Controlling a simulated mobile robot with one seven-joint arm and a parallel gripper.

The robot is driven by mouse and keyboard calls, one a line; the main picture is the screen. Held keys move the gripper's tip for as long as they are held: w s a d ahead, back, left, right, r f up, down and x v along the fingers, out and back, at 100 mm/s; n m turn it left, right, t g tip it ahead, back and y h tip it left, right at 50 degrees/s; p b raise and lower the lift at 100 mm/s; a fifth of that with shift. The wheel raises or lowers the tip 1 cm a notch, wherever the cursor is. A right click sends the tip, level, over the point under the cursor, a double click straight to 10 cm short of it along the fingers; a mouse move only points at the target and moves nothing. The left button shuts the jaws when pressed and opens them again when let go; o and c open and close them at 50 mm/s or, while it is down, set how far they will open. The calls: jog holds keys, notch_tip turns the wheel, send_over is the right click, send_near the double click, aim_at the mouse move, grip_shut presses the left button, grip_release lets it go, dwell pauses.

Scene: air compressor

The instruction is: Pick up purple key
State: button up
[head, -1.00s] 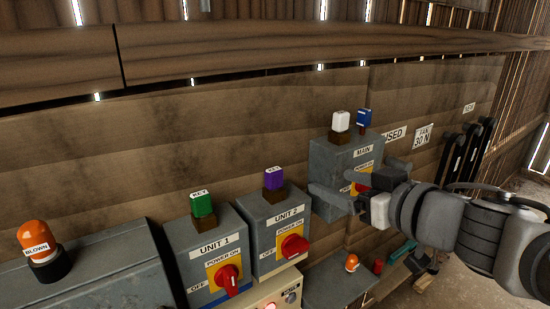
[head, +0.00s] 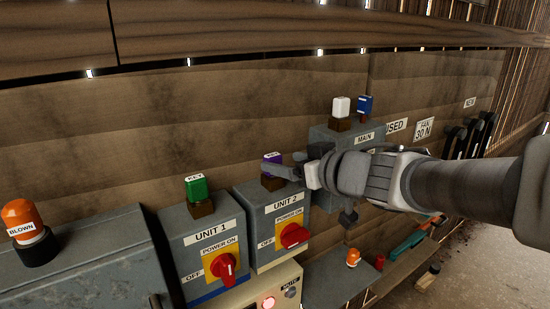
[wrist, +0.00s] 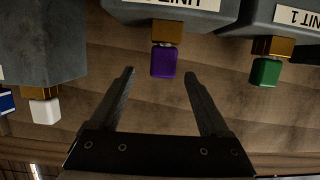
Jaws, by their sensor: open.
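The purple key (head: 272,158) stands upright in a brown holder on top of the grey UNIT 2 box (head: 262,213). My gripper (head: 285,172) is beside it in the head view, with a finger overlapping the key's lower right. In the wrist view, which is upside down, the purple key (wrist: 164,62) lies ahead, between the lines of the two open fingers and just beyond their tips. My gripper (wrist: 158,73) is open and holds nothing. Whether a finger touches the key cannot be told.
A green key (head: 199,187) stands on the UNIT 1 box (head: 195,240) to the left. A white key (head: 341,107) and a blue key (head: 365,104) stand on the MAIN box behind my arm. A plank wall runs behind the boxes. An orange lamp (head: 20,215) is at far left.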

jog(key=x, duration=0.2)
jog(key=b+x, duration=0.1)
jog(key=x, duration=0.1)
jog(key=shift+s+a+f+b, duration=0.15)
jog(key=shift+s+f+b, duration=0.15)
jog(key=shift+f, duration=0.1)
jog(key=shift+w+a, duration=0.3)
jog(key=shift+w, duration=0.25)
grip_shut()
